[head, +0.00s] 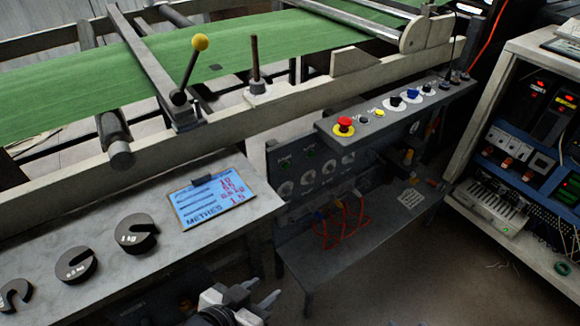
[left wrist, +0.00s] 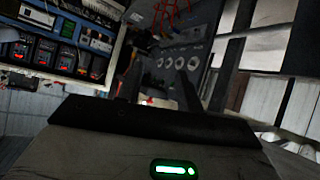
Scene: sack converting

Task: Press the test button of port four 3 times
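A dark panel (head: 312,172) with round pale ports, small green lights and orange-red cables sits below the conveyor frame in the head view. The panel (left wrist: 183,64) also shows in the left wrist view, tilted. Its markings are too small to read, so I cannot tell which port is four or which is its test button. My left gripper (head: 262,292) is at the bottom of the head view, in front of and below the panel, apart from it. Its two fingers are spread with nothing seen between them. My right gripper is in neither view.
A ledge (head: 400,112) with a red button (head: 345,125) and other controls overhangs the panel. A grey shelf (head: 345,255) lies below. A table (head: 110,262) with slotted weights (head: 136,231) and a blue-faced card (head: 212,203) is left. An equipment rack (head: 510,190) stands right.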

